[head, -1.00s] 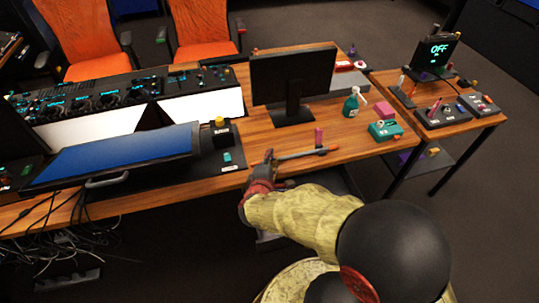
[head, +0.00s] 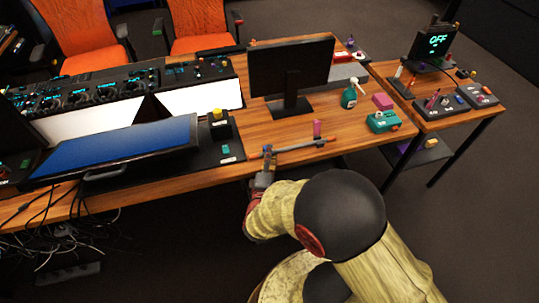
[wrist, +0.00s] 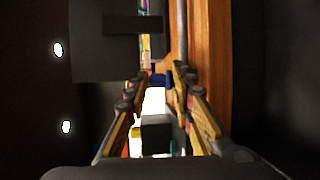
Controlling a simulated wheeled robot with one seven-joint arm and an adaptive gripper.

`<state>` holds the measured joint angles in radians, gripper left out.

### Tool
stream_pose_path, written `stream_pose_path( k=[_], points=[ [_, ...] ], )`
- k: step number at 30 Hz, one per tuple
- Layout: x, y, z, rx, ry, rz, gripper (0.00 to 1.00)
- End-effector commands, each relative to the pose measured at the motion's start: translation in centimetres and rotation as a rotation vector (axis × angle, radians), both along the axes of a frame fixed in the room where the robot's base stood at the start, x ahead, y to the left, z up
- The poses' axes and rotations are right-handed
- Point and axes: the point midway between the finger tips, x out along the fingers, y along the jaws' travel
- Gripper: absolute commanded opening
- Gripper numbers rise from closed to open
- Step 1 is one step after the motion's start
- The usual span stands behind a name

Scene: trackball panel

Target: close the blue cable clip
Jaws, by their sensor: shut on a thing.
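A small dark blue piece (wrist: 160,79), which looks like the blue cable clip, shows between my fingertips in the wrist view. My gripper (wrist: 162,77) is shut on it, with one finger on each side. In the head view my gripper (head: 265,168) is at the table's front edge, and the clip cannot be made out there. Whether the clip is open or closed cannot be told.
A thin grey rod with an orange end (head: 304,145) lies just right of my gripper, near a pink upright piece (head: 317,128). The wooden table (head: 350,143) has bare room to the right. A monitor (head: 290,75) stands behind; a large blue screen (head: 120,150) is left.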

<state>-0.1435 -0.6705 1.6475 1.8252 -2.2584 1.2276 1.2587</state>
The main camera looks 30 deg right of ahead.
Motion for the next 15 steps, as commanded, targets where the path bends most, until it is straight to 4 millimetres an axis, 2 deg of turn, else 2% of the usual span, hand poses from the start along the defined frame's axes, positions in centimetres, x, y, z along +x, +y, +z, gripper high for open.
stream_pose_path(
  k=[15],
  points=[
    [-0.33,-0.08,-0.70,0.004,0.016,-0.002,0.00]
  ],
)
